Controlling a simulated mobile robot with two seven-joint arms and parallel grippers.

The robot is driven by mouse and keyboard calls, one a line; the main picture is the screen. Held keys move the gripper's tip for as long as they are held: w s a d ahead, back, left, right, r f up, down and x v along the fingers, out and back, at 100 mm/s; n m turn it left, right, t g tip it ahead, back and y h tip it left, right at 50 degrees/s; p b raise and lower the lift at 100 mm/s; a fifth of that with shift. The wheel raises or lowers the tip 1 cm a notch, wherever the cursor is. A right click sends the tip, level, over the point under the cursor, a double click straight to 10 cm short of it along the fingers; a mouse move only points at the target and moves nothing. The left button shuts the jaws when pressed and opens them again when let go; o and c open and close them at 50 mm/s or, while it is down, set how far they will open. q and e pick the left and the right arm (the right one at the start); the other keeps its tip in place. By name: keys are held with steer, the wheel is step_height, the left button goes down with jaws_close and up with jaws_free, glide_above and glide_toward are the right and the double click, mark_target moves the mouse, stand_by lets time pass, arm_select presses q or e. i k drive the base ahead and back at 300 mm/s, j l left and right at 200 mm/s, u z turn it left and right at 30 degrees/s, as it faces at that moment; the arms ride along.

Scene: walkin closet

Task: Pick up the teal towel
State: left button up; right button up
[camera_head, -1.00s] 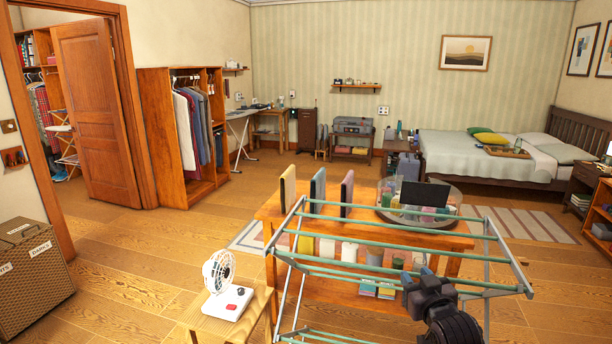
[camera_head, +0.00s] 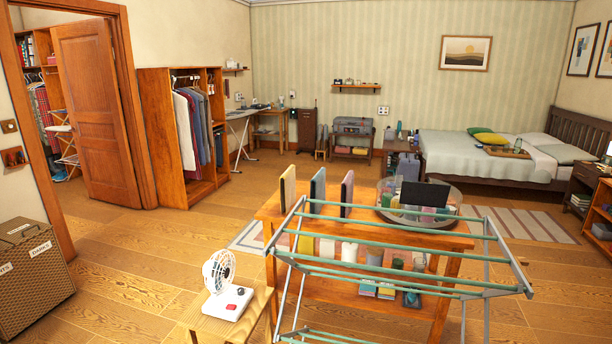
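I cannot make out a teal towel for certain. A folding drying rack (camera_head: 395,238) with teal bars and grey legs stands in the foreground, and no cloth hangs on its visible bars. Behind it is a wooden table (camera_head: 268,212) with a tan upright slab (camera_head: 288,187), a blue-grey one (camera_head: 317,190) and a pink one (camera_head: 347,192). I cannot tell whether any of these is folded cloth. Neither of my grippers is in view.
A white fan (camera_head: 219,272) stands on a small wooden stand (camera_head: 245,318) left of the rack. A wicker hamper (camera_head: 32,285) is at the far left. A wardrobe (camera_head: 155,140) with hanging clothes and a bed (camera_head: 480,152) are farther back. The left floor is open.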

mark_target(317, 186)
steer(key=i+j+u, duration=0.45)
steer(key=j+u, duration=0.15)
steer(key=i+j+u, duration=0.2)
steer(key=u, duration=0.15)
steer(key=i+j+u, duration=0.35)
steer(key=i+u, duration=0.1)
steer(key=u, duration=0.2)
steer(key=i+j+u, duration=0.2)
steer(key=i+u, duration=0.15)
steer(key=i, duration=0.2)
steer(key=i+u, duration=0.35)
steer(key=i, duration=0.2)
steer(key=i+z, duration=0.4)
steer(key=i+j+z, duration=0.25)
steer(key=i+z, duration=0.15)
steer(key=i, duration=0.2)
steer(key=i+l+z, duration=0.1)
steer(key=i+z, duration=0.45)
steer(key=z, duration=0.2)
steer(key=i+z, duration=0.65)
steer(key=i, duration=0.25)
steer(key=i+z, duration=0.3)
steer(key=i, duration=0.25)
